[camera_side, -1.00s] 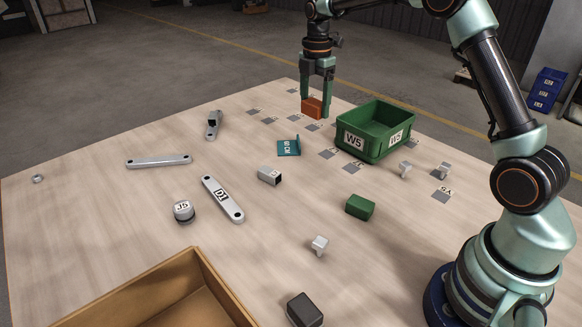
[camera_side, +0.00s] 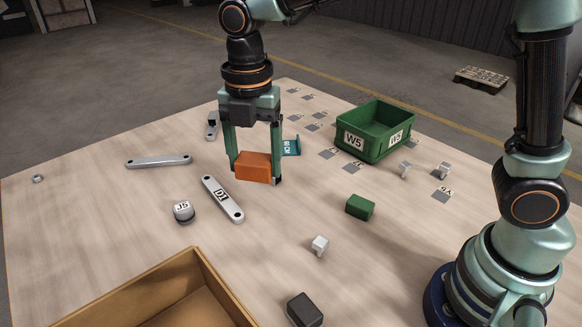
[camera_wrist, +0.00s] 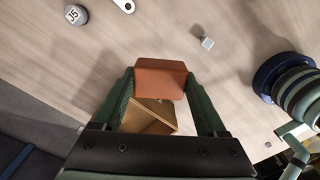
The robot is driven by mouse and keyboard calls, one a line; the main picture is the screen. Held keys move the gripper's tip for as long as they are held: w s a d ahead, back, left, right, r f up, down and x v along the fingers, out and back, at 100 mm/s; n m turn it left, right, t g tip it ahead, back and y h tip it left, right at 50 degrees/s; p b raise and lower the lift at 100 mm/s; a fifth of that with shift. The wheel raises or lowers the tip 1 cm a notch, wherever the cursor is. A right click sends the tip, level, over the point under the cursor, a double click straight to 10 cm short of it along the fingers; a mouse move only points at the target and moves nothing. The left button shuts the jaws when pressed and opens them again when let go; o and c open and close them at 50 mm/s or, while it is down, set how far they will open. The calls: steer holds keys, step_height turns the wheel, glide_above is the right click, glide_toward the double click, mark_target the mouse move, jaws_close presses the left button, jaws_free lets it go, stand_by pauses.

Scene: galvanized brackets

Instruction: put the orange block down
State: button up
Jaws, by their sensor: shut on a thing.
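The orange block (camera_side: 255,167) is held between the two green fingers of my gripper (camera_side: 256,174) in the side view. It appears raised above the wooden table, above and behind the D1 link. In the wrist view the orange block (camera_wrist: 160,78) spans the gap between the fingertips of my gripper (camera_wrist: 160,84), with a finger on each side. My gripper is shut on it. The silver bracket piece seen earlier near the table's middle is hidden behind the block and fingers in the side view.
The D1 link (camera_side: 222,199) and J5 cap (camera_side: 183,211) lie nearby. A green W5 bin (camera_side: 374,147) stands back right, with grey marked squares (camera_side: 328,154) beside it. A green block (camera_side: 360,207) lies right. An open cardboard box (camera_side: 207,268) is in front. Bare table lies between.

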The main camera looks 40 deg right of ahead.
steer(key=n, duration=0.2)
glide_above(265, 281)
step_height(265, 281, down, 20)
steer(key=shift+f, duration=0.2)
steer(key=shift+f, duration=0.15)
steer(key=o, duration=1.4)
steer(key=shift+o, duration=0.2)
